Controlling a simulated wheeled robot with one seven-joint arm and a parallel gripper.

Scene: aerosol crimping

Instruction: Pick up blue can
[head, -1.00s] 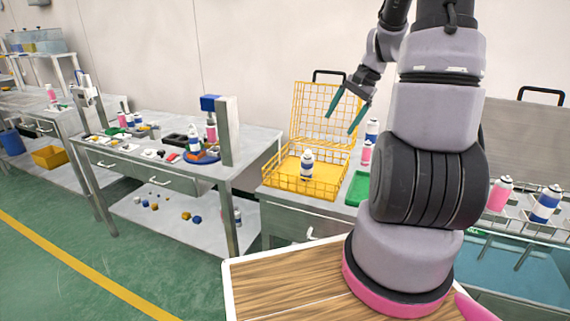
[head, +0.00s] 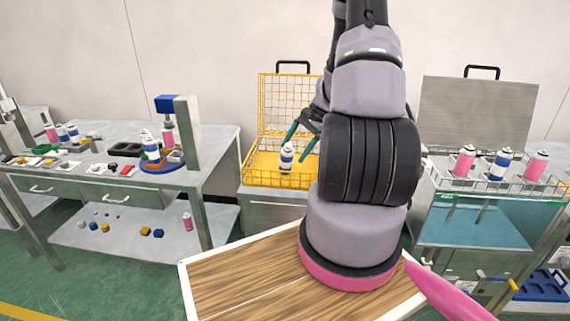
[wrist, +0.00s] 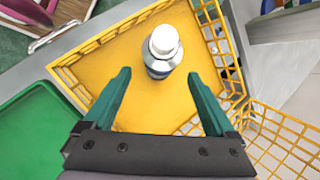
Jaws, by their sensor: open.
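A blue and white can (head: 286,158) with a white cap stands upright in the yellow wire basket (head: 277,184). In the wrist view the can (wrist: 163,57) is seen from above, just beyond my fingertips and roughly centred between them. My gripper (wrist: 159,76) is open and empty, with its two green fingers spread wide. In the head view my gripper (head: 301,139) is above and slightly right of the can, partly hidden by my arm. Other blue cans stand on the left table's blue turntable (head: 163,167) and in the right wire rack (head: 497,165).
The basket's raised mesh lid (head: 284,98) stands behind the can. A green tray (wrist: 40,130) lies beside the basket in the wrist view. Pink cans (head: 464,160) stand in the rack over the teal tank (head: 480,220). The basket floor around the can is clear.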

